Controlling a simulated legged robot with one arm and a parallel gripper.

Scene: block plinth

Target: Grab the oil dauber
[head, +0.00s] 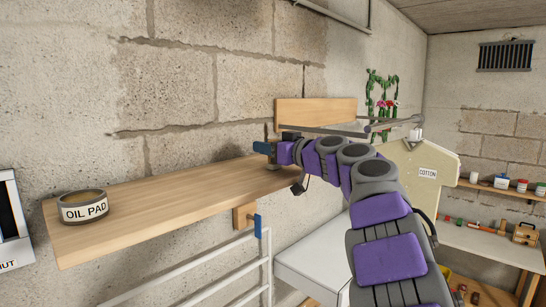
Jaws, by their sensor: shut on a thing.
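My gripper (274,153) is at the far right part of the wooden shelf, just above its top. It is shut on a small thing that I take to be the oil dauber. A small blue piece (262,148) shows at its tip, and its shape is too small to make out. The jaws and wrist hide most of what is held. A round grey tub labelled OIL PAD (83,207) stands upright on the near left end of the shelf (165,205), well apart from my gripper.
A stone wall (190,60) runs behind the shelf. A wooden board (315,111) stands beyond my gripper. White rails (240,275) are below the shelf. The shelf's middle is clear.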

